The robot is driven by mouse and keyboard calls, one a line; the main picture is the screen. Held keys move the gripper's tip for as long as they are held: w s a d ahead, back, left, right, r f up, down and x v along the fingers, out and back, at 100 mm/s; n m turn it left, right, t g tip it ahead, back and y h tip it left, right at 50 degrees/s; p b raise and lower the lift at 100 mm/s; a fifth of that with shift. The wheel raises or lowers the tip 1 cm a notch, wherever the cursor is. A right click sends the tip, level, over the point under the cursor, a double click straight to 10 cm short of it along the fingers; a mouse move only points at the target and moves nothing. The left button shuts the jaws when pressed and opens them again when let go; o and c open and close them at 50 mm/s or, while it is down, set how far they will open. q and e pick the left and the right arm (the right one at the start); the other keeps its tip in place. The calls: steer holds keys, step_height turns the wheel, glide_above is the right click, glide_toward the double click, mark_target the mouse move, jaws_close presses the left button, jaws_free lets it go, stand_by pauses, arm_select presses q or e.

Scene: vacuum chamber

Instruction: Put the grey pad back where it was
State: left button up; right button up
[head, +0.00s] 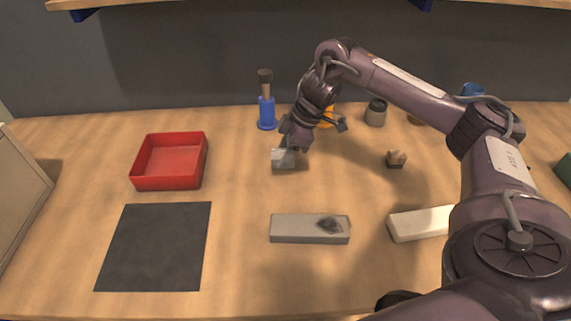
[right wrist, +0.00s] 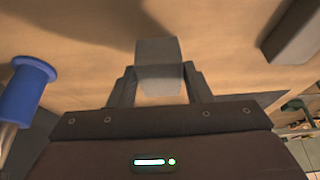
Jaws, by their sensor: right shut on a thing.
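The grey pad (head: 283,160) is a small grey block near the middle of the table in the head view. My right gripper (head: 289,147) is shut on it from above. In the right wrist view the pad (right wrist: 158,57) sits between the two fingers (right wrist: 158,88) and sticks out beyond their tips. I cannot tell whether the pad touches the table. My left gripper is not in view.
A red tray (head: 170,186) and a dark mat (head: 153,247) lie to the left. A grey slab (head: 290,229) bears a dark lump (head: 331,225). A blue holder (head: 266,114), a jar (head: 376,113), a small brown object (head: 396,158) and a white block (head: 418,223) stand around.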

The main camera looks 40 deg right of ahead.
steer(key=shift+f, duration=1.75)
steer(key=shift+f, duration=0.1)
steer(key=o, duration=1)
steer(key=p+v, duration=0.3)
steer(key=v, duration=0.9)
steer(key=shift+a, duration=0.1)
